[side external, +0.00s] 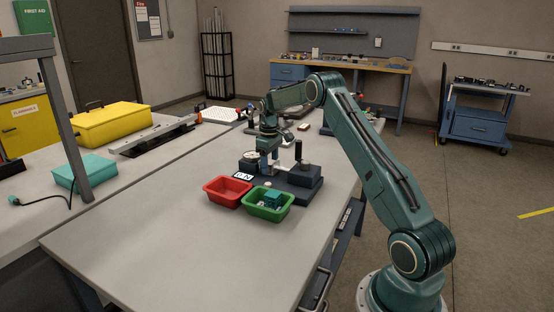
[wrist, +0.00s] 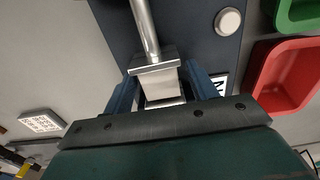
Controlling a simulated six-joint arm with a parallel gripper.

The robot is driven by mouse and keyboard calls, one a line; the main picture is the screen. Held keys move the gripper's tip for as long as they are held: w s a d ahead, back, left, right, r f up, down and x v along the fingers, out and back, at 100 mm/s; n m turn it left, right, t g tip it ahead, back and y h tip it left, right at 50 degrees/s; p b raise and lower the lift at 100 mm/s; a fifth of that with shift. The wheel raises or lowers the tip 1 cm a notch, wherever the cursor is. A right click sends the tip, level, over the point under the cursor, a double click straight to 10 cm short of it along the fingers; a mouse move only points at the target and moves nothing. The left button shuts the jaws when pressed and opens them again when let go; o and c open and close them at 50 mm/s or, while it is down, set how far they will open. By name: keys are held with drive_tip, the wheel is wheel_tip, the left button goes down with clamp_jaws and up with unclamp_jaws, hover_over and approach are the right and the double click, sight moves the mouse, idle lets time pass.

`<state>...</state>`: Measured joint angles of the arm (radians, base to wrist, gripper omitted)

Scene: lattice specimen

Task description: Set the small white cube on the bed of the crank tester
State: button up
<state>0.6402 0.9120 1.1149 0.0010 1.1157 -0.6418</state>
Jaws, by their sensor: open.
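The crank tester (side external: 305,180) is a dark blue-grey unit with an upright black handle on the near bench. My gripper (side external: 269,163) is down at the tester, with blue fingers pointing down. In the wrist view my gripper (wrist: 163,93) is open, one finger either side of a pale block (wrist: 160,84), which looks like the small white cube. A steel rod (wrist: 145,25) ending in a flat plate (wrist: 153,66) stands right over it. Whether the block touches the bed or plate cannot be told. The dark bed (wrist: 185,45) shows around it.
A red bin (side external: 227,190) and a green bin (side external: 268,207) holding a teal block stand in front of the tester. A white disc (wrist: 228,20) lies on the dark base. A white perforated tray (side external: 215,114) lies farther back. The bench's front left is clear.

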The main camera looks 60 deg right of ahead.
sight(270, 162)
drive_tip(key=shift+r, duration=0.1)
wheel_tip(270, 162, up, 12)
idle(0.7)
idle(0.4)
